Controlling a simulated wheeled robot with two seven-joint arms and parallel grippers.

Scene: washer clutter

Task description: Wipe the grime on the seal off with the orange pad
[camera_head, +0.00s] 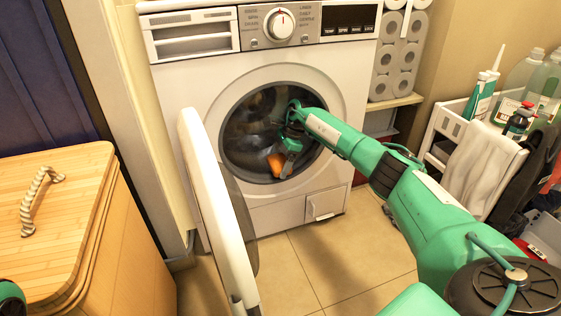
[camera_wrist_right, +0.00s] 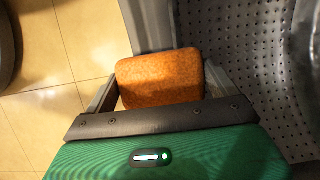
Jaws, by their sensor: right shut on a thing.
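The washer (camera_head: 180,85) stands against the back wall with its round door (camera_head: 215,200) swung open to the left. The dark grey seal (camera_head: 236,168) rings the drum opening. My right gripper (camera_head: 283,164) reaches into the lower part of the opening, shut on the orange pad (camera_head: 275,162). In the right wrist view the pad (camera_wrist_right: 160,78) sits between both fingers, with a grey rim beyond it and the perforated drum (camera_wrist_right: 240,60) to the right. I cannot make out the grime. Whether the pad touches the seal is unclear. My left gripper is out of view.
A wooden box (camera_head: 60,200) with a rope handle stands at the left. A white rack (camera_head: 447,125) with bottles (camera_head: 515,80) and a cloth (camera_head: 478,170) stands at the right. Toilet rolls (camera_head: 388,60) stand beside the washer. The tiled floor (camera_head: 330,255) in front is clear.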

